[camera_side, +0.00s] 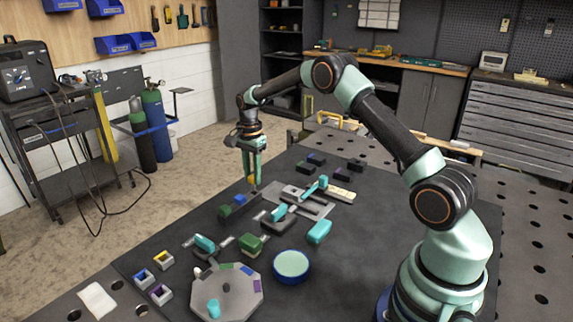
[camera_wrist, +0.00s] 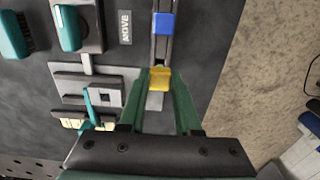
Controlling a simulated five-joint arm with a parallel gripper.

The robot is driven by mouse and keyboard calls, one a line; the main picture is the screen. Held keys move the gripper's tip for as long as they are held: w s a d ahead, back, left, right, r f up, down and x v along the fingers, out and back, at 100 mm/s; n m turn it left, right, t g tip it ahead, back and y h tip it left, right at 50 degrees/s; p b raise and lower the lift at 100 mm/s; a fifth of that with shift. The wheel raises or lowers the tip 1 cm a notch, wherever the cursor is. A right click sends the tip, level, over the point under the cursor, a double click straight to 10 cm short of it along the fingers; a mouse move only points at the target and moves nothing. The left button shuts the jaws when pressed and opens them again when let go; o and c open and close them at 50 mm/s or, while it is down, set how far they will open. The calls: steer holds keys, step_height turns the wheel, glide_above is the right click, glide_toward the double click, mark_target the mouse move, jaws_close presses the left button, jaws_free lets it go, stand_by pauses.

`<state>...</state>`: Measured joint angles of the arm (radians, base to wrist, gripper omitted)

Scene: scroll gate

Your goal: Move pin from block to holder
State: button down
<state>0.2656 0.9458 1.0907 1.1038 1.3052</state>
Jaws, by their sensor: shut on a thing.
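My gripper (camera_side: 252,178) reaches down at the far left edge of the dark mat. It is shut on a small yellow piece (camera_side: 251,181), which also shows between the fingertips in the wrist view (camera_wrist: 160,78). The yellow piece is at the near end of a dark rail with a blue piece (camera_wrist: 164,22) farther along it. I cannot tell whether the yellow piece touches the rail. I cannot tell which parts are the task's pin, block and holder.
A grey fixture with a turquoise handle (camera_side: 318,186) stands right of my gripper. Several turquoise-handled parts, a green block (camera_side: 251,244), a round turquoise-topped dish (camera_side: 291,265) and a grey octagonal plate (camera_side: 238,296) crowd the front. The mat's right side is mostly clear.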

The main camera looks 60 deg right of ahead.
mark_target(253, 184)
steer(key=shift+f, duration=1.85)
stand_by(1.0)
steer(key=c, duration=0.5)
jaws_free()
steer(key=shift+o, duration=0.2)
steer(key=o, duration=0.4)
steer(key=shift+r, duration=3.5)
steer(key=shift+r, duration=0.1)
